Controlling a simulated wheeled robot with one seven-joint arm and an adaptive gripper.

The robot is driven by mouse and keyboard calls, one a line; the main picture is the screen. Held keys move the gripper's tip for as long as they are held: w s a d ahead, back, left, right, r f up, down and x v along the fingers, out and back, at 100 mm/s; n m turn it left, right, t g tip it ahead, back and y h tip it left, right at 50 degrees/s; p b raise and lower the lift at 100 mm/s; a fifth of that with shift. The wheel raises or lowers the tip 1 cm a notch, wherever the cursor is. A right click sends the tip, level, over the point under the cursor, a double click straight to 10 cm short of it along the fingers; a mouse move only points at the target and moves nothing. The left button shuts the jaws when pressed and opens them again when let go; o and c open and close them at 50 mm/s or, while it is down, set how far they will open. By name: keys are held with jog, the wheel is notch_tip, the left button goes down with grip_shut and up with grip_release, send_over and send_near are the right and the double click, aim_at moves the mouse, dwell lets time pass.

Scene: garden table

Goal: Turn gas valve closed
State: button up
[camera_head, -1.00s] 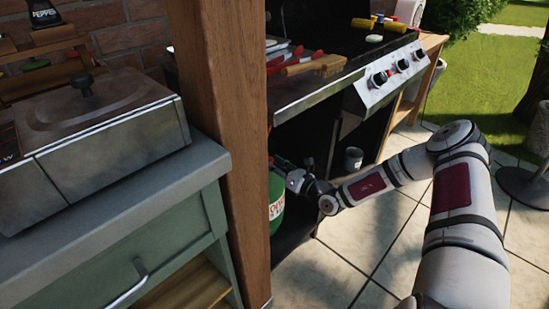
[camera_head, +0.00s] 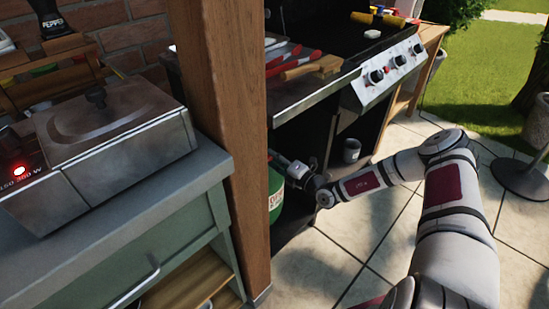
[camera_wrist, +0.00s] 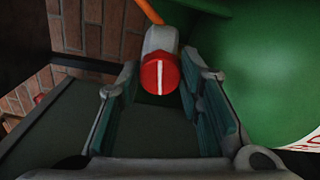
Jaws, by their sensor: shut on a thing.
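The gas valve is a red round knob (camera_wrist: 159,77) with a white stripe on a grey body, in the upper middle of the wrist view. The stripe runs nearly upright in that picture. My gripper (camera_wrist: 161,84) has its two fingers on either side of the knob and is shut on it. The green gas bottle (camera_wrist: 262,70) fills the right of the wrist view. In the head view the bottle (camera_head: 275,198) shows partly behind the wooden post, under the grill, with my gripper (camera_head: 279,163) at its top. The knob is hidden there.
A wooden post (camera_head: 228,120) stands close left of my gripper. The grill (camera_head: 340,90) with its control knobs is above. An orange hose (camera_wrist: 150,11) leaves the valve. A small pot (camera_head: 351,150) stands under the grill. The paved floor (camera_head: 320,260) is clear.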

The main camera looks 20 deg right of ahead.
jog(key=shift+m, duration=1)
jog(key=o, duration=1.2)
jog(key=shift+c, duration=0.2)
jog(key=v, duration=1.2)
